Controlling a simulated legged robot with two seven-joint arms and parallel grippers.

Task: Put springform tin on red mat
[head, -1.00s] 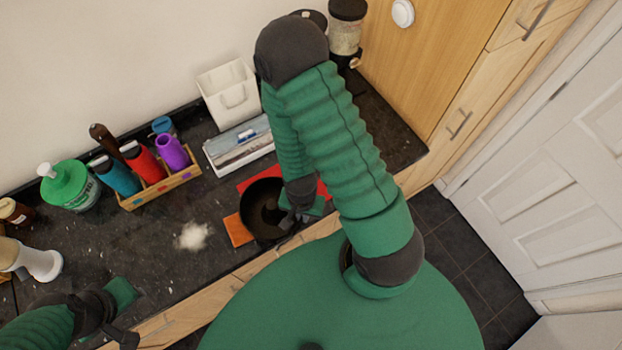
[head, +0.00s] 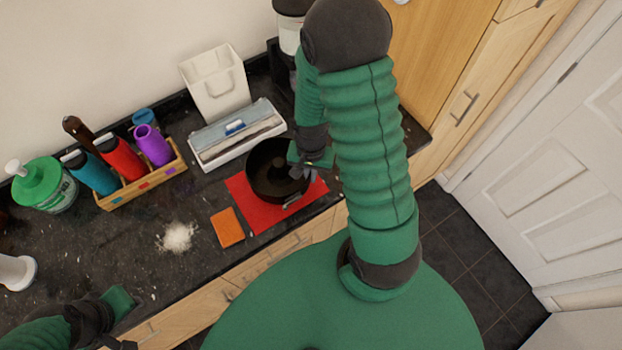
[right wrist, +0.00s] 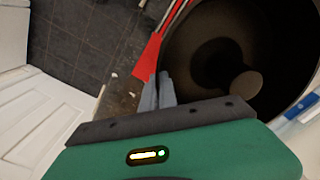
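The springform tin (head: 262,181) is a dark, round, open pan. In the head view it is over the red mat (head: 243,203), which shows at its left, below and at its lower right. I cannot tell whether its base touches the mat. My right gripper (head: 308,168) is at the tin's right side, with its fingers close together at the wall. The right wrist view shows the fingers (right wrist: 158,92) beside the tin's wall and its dark inside (right wrist: 205,50). My left gripper (head: 125,322) is at the lower left, away from the tin; its fingers are not clear.
An orange square (head: 227,228) lies left of the mat, with white powder (head: 177,237) further left. Behind stand a grey-white box (head: 238,137), a white bin (head: 215,85) and a bottle rack (head: 140,189). The counter's front edge is close to the mat.

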